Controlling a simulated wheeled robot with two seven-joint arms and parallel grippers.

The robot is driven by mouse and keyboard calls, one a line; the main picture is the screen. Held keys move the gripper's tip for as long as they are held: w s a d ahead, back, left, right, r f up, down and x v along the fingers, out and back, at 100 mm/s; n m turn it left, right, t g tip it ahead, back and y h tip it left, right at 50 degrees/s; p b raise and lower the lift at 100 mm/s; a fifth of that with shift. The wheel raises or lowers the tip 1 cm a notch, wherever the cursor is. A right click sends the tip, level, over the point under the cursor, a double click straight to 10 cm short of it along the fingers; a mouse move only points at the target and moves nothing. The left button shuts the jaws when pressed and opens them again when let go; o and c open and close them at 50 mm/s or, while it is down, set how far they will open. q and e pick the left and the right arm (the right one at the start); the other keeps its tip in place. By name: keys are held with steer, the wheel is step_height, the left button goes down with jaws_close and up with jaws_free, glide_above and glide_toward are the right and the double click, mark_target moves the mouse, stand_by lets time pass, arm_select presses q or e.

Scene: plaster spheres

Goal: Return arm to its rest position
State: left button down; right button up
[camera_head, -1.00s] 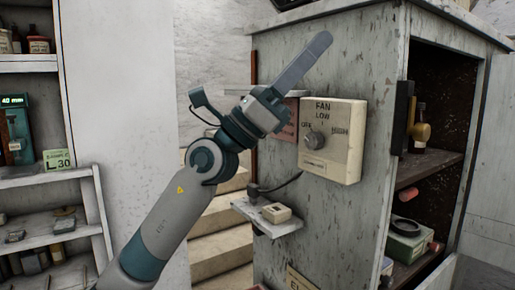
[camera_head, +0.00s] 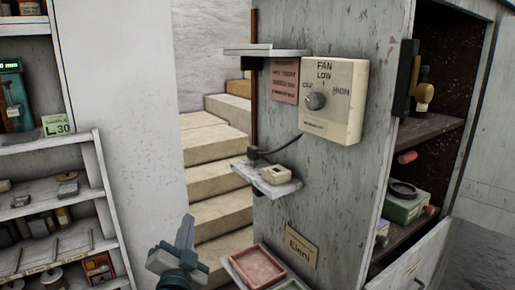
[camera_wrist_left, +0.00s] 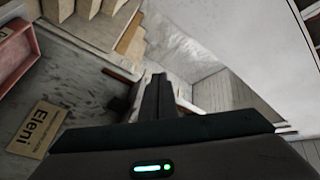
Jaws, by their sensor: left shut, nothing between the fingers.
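My left gripper (camera_head: 187,232) is low in the head view, left of the grey cabinet and in front of the stone steps. Its fingers are shut with nothing between them and point upward in the picture. In the left wrist view the closed fingers (camera_wrist_left: 154,98) show at the middle, touching nothing that I can see. The rest of my left arm is mostly below the head view's edge. My right gripper is in neither view.
The cabinet side (camera_head: 345,190) carries a fan switch box (camera_head: 337,103), a small shelf (camera_head: 270,182) and an "Eleni" label (camera_head: 301,247). A red tray (camera_head: 257,267) is close right of my gripper. Stone steps (camera_head: 215,175) lie behind. A shelf rack (camera_head: 50,147) stands at left.

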arm_select(q)
steer(key=s+a+f+n+g, duration=0.25)
steer(key=s+f, duration=0.35)
steer(key=f, duration=0.3)
steer(key=s+a+f+n+g, duration=0.1)
steer(key=s+f+g, duration=0.4)
steer(key=f, duration=0.4)
steer(key=s+a+f+n+g, duration=0.1)
steer(key=s+f+g, duration=0.1)
steer(key=s+f, duration=0.6)
steer(key=s+f+n+g+h, duration=0.1)
steer(key=s+f+g, duration=0.2)
steer(key=s+f, duration=0.55)
steer(key=s+f+n+g+h, duration=0.1)
steer(key=s+f+g, duration=0.25)
steer(key=s, duration=1.05)
steer(key=s+f+x, duration=0.1)
steer(key=s+x, duration=0.2)
steer(key=x, duration=1.9)
steer(key=s+f, duration=0.5)
steer(key=f, duration=0.4)
steer(key=s+f, duration=0.5)
steer(key=f, duration=0.4)
steer(key=shift+d+f+t+h, duration=0.2)
steer(key=shift+f+t+h, duration=0.1)
steer(key=shift+t, duration=0.1)
